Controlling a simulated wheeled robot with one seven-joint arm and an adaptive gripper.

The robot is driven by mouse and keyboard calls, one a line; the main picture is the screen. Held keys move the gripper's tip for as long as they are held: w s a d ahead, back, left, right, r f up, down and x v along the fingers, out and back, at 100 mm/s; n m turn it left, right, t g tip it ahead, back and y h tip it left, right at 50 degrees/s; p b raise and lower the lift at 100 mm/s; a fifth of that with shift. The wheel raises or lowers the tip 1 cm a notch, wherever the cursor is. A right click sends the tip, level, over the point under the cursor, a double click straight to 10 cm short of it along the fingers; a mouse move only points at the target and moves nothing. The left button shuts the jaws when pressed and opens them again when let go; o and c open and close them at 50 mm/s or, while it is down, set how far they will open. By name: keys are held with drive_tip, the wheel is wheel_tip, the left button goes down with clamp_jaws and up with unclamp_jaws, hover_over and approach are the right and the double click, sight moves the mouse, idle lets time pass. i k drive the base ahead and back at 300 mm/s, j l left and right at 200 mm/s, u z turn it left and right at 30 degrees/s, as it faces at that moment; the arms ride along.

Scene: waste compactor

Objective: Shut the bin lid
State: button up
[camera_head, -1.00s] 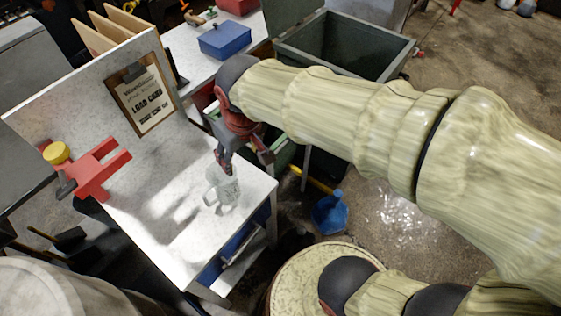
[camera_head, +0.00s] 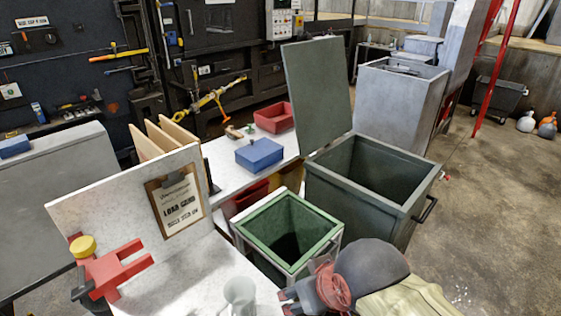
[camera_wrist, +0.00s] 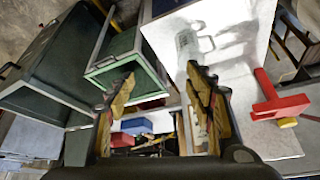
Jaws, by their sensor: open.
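The large grey-green bin (camera_head: 350,203) stands right of centre in the head view. Its flat lid (camera_head: 318,92) is open and stands nearly upright at the bin's left back side. The bin looks empty where I can see inside. It also shows at the left of the wrist view (camera_wrist: 50,75). My gripper (camera_head: 292,297) is at the bottom of the head view, in front of the bin and well below the lid. In the wrist view my gripper (camera_wrist: 161,82) has its fingers apart with nothing between them.
A smaller green open bin (camera_head: 268,218) stands between my gripper and the lid. A clear mug (camera_head: 240,292) is on the white bench beside my gripper. A blue box (camera_head: 259,154) and red box (camera_head: 274,117) sit on the table behind. Floor right of the bin is clear.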

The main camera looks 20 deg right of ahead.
sight(316, 71)
drive_tip(key=z, duration=3.1)
drive_tip(key=i+l+z, duration=0.2)
drive_tip(key=i, duration=0.35)
drive_tip(key=i+l+z, duration=0.2)
drive_tip(key=i, duration=0.35)
drive_tip(key=i+j+u, duration=0.3)
drive_tip(key=i+u, duration=0.15)
drive_tip(key=i+j+u, duration=0.15)
drive_tip(key=i+u, duration=0.3)
drive_tip(key=i+l+u, duration=0.1)
drive_tip(key=i+u, duration=0.35)
drive_tip(key=i, duration=0.15)
drive_tip(key=i+l+u, duration=0.25)
drive_tip(key=i+u, duration=0.2)
drive_tip(key=i, duration=1.9)
drive_tip(key=i+u, duration=0.9)
drive_tip(key=i+l+u, duration=0.15)
drive_tip(key=u, duration=0.3)
drive_tip(key=i+j+u, duration=0.2)
drive_tip(key=i+u, duration=0.2)
drive_tip(key=i, duration=0.2)
drive_tip(key=i+u, duration=0.35)
drive_tip(key=i, duration=0.2)
drive_tip(key=i+l+u, duration=0.1)
drive_tip(key=i+u, duration=0.3)
drive_tip(key=i, duration=0.2)
drive_tip(key=i+u, duration=0.15)
drive_tip(key=i, duration=2)
drive_tip(key=l, duration=0.1)
